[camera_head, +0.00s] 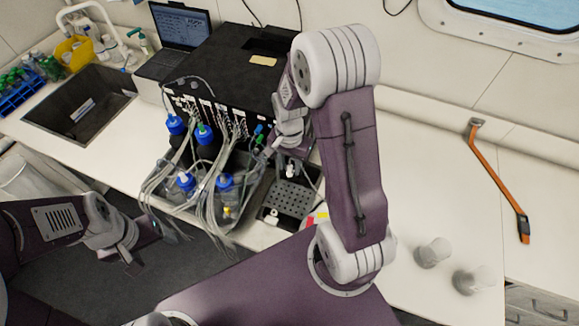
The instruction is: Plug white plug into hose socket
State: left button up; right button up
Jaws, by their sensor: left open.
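A small white piece (291,171), possibly the white plug, shows just below my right gripper; I cannot tell whether it is held. My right gripper (292,150) hangs in front of the black instrument, partly covered by my own arm, and its fingers are too small to read. My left gripper (146,250) is open, low at the left, in front of the counter and apart from the bottles. Pale hoses (222,222) run in loops between the instrument and the blue-capped bottles (225,190). I cannot make out the hose socket among them.
The black instrument (225,65) stands at the back beside a laptop (180,28). A dark perforated rack (290,198) sits in front. A sink (80,105) is at the left. Two clear cups (433,252) and an orange strap (497,180) lie right. The right counter is mostly free.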

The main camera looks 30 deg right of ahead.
dwell(0.6)
jog(key=shift+c, duration=0.2)
jog(key=shift+s, duration=0.1)
grip_shut()
jog(key=shift+r, duration=0.15)
dwell(1.1)
jog(key=shift+r+p, duration=2.8)
jog(key=shift+r, duration=0.1)
